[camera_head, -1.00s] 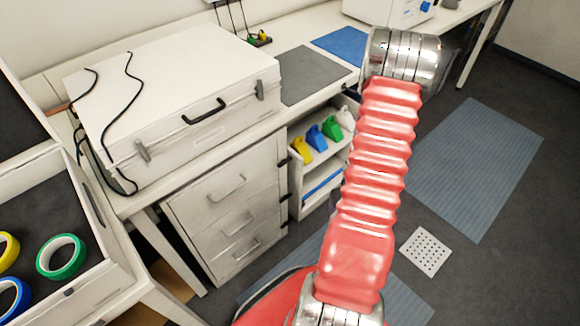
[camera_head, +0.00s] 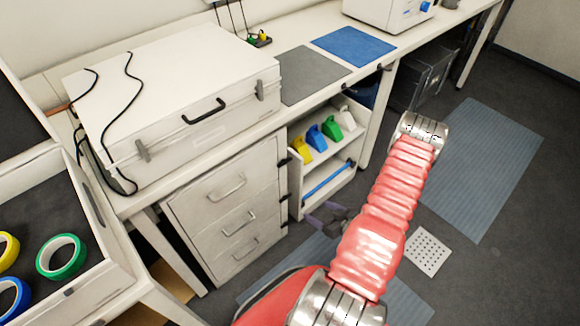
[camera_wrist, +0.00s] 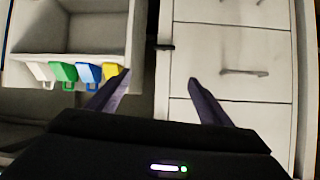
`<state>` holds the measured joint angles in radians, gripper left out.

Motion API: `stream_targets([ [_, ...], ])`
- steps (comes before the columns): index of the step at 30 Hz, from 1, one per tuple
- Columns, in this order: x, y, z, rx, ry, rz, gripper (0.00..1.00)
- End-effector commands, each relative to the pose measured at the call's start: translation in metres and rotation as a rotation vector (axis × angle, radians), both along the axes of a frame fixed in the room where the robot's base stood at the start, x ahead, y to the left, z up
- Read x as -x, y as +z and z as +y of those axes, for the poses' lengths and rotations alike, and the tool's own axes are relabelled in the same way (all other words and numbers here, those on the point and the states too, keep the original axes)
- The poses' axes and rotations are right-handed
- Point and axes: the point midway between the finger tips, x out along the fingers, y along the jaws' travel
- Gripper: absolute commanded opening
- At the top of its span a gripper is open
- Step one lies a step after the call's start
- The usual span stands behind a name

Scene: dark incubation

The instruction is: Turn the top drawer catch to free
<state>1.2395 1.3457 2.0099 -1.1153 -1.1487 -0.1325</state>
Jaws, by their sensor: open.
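The white drawer unit (camera_head: 215,190) stands under the bench with several drawers and pale bar handles. A small dark catch (camera_head: 283,163) sits at the right edge of its top drawer; which way it is turned is too small to tell. My gripper (camera_head: 320,218) is low, right of the unit and apart from it. In the wrist view, which looks upside down, my purple fingers (camera_wrist: 158,77) are spread and empty. A dark catch (camera_wrist: 165,47) shows beyond them at the drawer edge; I cannot tell which drawer it belongs to.
An open shelf (camera_head: 325,165) right of the drawers holds yellow, blue, green and white bins (camera_head: 315,137). A white case (camera_head: 175,100) lies on the bench above. A tray with tape rolls (camera_head: 62,256) is at left.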

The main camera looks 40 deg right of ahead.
Motion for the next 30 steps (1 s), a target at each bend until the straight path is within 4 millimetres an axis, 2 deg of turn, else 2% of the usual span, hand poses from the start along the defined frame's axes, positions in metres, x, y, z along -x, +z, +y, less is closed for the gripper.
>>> stream_targets([
  [6,-0.029,0.063,0.002,0.054,0.063,-0.290,0.73],
  [9,-0.034,0.090,0.004,0.068,0.080,-0.402,0.73],
  [12,-0.035,0.108,0.004,0.075,0.081,-0.475,0.73],
  [17,-0.036,0.118,0.002,0.083,0.074,-0.512,0.73],
  [30,-0.041,0.117,0.003,0.085,0.076,-0.508,0.73],
])
